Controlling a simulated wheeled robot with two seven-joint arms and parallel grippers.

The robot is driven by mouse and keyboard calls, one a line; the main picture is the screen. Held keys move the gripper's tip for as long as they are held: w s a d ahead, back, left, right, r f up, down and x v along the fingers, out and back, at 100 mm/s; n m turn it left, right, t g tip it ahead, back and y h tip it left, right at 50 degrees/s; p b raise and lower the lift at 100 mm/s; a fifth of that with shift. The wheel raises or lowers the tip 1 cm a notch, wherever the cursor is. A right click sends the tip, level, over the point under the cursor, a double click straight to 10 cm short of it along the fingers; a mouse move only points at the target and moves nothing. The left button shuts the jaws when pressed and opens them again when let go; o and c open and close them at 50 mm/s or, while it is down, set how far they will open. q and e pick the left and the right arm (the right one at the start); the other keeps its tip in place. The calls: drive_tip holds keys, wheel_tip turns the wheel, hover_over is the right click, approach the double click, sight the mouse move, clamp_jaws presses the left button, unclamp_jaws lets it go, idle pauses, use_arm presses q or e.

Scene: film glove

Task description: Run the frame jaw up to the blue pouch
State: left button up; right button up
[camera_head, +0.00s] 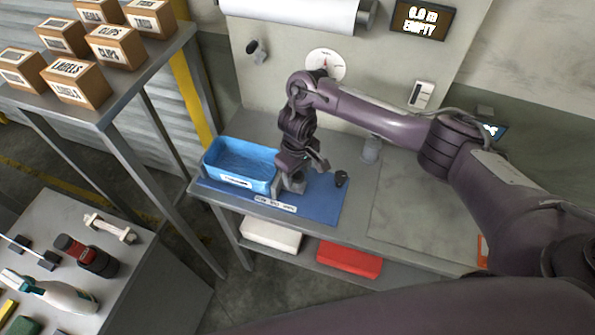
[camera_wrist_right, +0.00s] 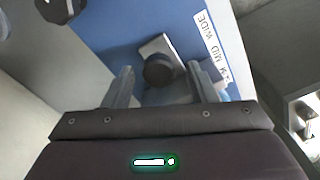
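The blue pouch (camera_head: 232,180) looks like an open blue tray with a white label, on the left of the blue mat in the head view. What I take for the frame jaw, a metal block with a dark round knob (camera_wrist_right: 158,70), stands just right of the pouch. Part of its metal shows in the head view (camera_head: 294,185); I cannot tell whether it touches the pouch. My right gripper (camera_wrist_right: 157,84) is above the jaw, its fingers spread to either side of the knob. It also shows in the head view (camera_head: 303,166). My left gripper is not in view.
The blue mat (camera_head: 318,208) has a printed width label along its front edge. A small black knob (camera_head: 341,178) stands on its right part. A metal shelf (camera_head: 105,112) with labelled boxes is at the left.

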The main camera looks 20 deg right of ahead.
sight(298, 175)
drive_tip(key=shift+d, duration=0.1)
drive_tip(key=shift+r, duration=0.2)
wheel_tip(298, 175, up, 6)
drive_tip(key=shift+w+r+p, duration=0.1)
drive_tip(key=shift+p, duration=0.7)
drive_tip(key=shift+r, duration=0.6)
